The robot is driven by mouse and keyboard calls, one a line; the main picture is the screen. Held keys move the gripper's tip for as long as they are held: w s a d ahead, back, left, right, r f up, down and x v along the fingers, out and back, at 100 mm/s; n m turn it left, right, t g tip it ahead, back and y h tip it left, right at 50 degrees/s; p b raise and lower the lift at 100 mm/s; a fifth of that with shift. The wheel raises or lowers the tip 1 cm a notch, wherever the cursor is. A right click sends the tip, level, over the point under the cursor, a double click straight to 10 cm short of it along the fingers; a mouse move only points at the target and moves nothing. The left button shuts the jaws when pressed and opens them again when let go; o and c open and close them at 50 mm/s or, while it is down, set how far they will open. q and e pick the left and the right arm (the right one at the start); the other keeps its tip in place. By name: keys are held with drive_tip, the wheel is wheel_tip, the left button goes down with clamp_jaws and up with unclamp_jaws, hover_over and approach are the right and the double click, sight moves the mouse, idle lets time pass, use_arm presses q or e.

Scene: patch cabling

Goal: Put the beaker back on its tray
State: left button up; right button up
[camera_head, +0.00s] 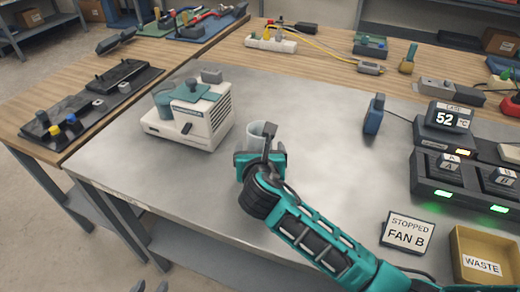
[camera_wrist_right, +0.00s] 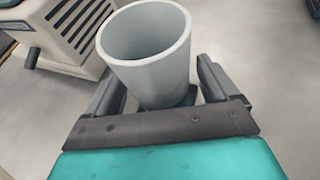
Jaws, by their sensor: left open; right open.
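The beaker (camera_head: 256,130) is a pale, grey-white open cup standing upright on the grey metal bench. In the right wrist view the beaker (camera_wrist_right: 150,65) is between my right gripper's fingers, and its mouth is empty as far as I can see. My right gripper (camera_head: 262,152) is open around it, with a finger on each side; I cannot tell whether they touch it. Only the grey fingertips of my left gripper (camera_head: 150,287) show at the bottom edge, open and empty. A white and teal machine (camera_head: 190,112) stands left of the beaker; I cannot make out which surface is the beaker's tray.
Black trays (camera_head: 122,75) with small parts lie on the wooden table at left.

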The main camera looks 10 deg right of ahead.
drive_tip(key=p+v, duration=0.2)
drive_tip(key=v, duration=1)
drive_tip(key=shift+r, duration=0.1)
